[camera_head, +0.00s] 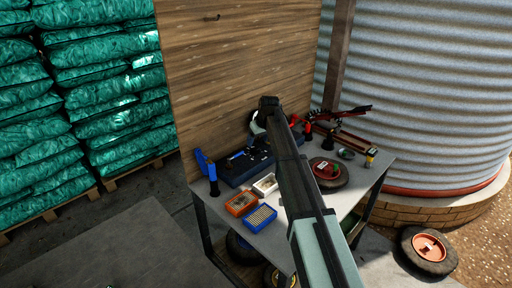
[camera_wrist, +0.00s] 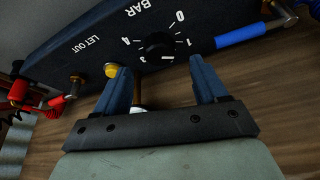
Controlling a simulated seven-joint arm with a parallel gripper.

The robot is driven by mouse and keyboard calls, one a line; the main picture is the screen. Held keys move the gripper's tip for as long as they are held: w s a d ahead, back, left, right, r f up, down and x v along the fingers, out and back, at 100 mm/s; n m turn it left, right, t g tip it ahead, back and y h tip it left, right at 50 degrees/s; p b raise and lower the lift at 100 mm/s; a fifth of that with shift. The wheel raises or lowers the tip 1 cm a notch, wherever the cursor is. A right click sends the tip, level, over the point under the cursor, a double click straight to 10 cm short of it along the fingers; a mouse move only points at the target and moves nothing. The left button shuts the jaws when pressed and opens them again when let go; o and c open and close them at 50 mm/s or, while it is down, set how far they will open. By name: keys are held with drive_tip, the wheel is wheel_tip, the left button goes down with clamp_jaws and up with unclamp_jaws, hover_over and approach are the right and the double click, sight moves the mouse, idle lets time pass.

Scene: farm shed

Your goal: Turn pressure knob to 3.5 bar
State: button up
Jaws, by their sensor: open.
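The black round pressure knob (camera_wrist: 160,45) sits on a dark blue panel (camera_wrist: 85,35) in the wrist view. White scale marks surround it, with 0, 1, 3 and 4 readable and the word BAR above; I cannot make out its pointer. My gripper (camera_wrist: 158,66) is open, with its two blue fingers apart, one to each side below the knob. Nothing is clearly held between them. Whether the fingers touch the panel cannot be told. In the head view the dark blue panel (camera_head: 238,168) lies on the workbench, and my arm hides the knob and fingers.
A yellow button (camera_wrist: 111,70) is close to the left finger, and a blue handle (camera_wrist: 243,34) is right of the knob. Red fittings (camera_wrist: 20,92) are at the left. On the workbench (camera_head: 215,215) are an orange box (camera_head: 241,203), a blue box (camera_head: 260,217) and a wheel (camera_head: 329,172).

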sight(256, 147)
drive_tip(key=shift+x, duration=2.7)
drive_tip(key=shift+c, duration=0.3)
drive_tip(key=c, duration=1)
